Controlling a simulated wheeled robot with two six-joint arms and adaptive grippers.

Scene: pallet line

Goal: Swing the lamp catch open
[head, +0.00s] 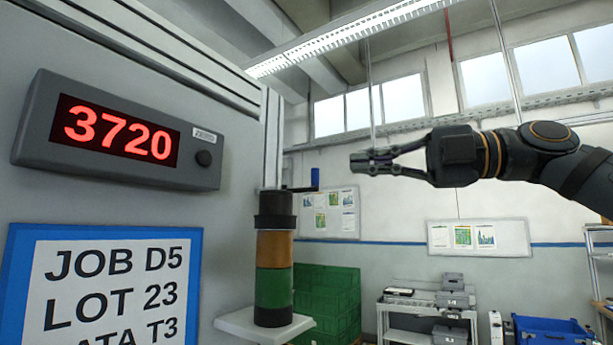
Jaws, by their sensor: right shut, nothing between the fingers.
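The signal lamp (274,268) stands upright on a pale shelf bracket, with a green band below, an orange band above it and a dark cap on top. What looks like the catch is a thin dark lever at the lamp's top with an upright blue knob (315,178) at its right end. My right gripper (362,163) reaches in from the right, its fingers pointing left. It is shut and empty, to the right of the blue knob and apart from it in the picture. My left gripper is not in view.
A display reading 3720 (115,132) and a blue-framed job sign (105,240) are on the grey panel at left. The bracket (250,329) sticks out under the lamp. Green crates (330,295) and a printer cart (425,310) stand behind. The space around my right gripper looks clear.

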